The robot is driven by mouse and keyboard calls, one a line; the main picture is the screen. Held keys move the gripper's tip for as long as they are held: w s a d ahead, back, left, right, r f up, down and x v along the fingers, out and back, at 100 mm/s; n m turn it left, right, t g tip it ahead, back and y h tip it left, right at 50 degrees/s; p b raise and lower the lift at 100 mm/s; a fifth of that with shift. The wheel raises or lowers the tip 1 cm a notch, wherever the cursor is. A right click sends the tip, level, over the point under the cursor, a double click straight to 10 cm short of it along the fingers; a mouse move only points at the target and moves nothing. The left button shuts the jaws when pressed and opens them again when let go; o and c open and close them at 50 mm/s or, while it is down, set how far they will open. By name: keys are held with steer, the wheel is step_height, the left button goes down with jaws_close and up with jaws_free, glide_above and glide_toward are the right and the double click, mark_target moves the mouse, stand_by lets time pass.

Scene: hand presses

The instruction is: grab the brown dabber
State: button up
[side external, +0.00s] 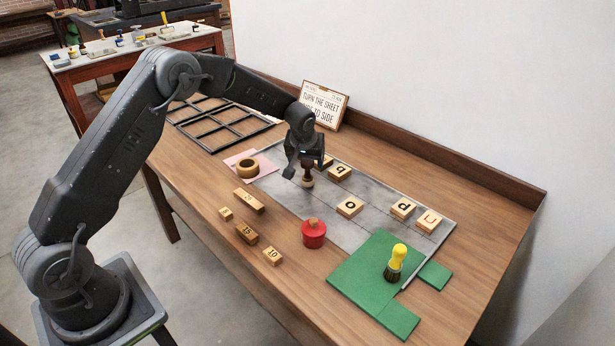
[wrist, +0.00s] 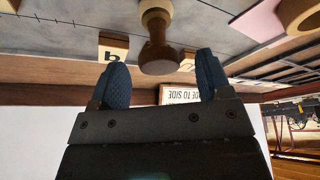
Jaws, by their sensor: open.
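The brown dabber (side external: 307,175) has a turned brown handle and a pale round end. It stands on the grey marked sheet (side external: 375,221), below my gripper (side external: 306,163) in the side view. In the wrist view the dabber (wrist: 158,48) shows between and just beyond the two blue fingertips of my gripper (wrist: 160,70). The fingers are spread, one on each side of the handle's end, with a visible space on both sides. I cannot tell exactly how far the handle reaches between them.
Letter blocks (side external: 349,207) lie on the sheet, one (wrist: 113,47) near a finger. A sign (side external: 325,104) leans at the back.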

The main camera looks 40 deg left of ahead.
mark_target(307, 173)
steer(key=shift+x, duration=1.35)
steer(key=shift+c, duration=0.4)
steer(key=c, duration=1)
steer(key=shift+r, duration=0.1)
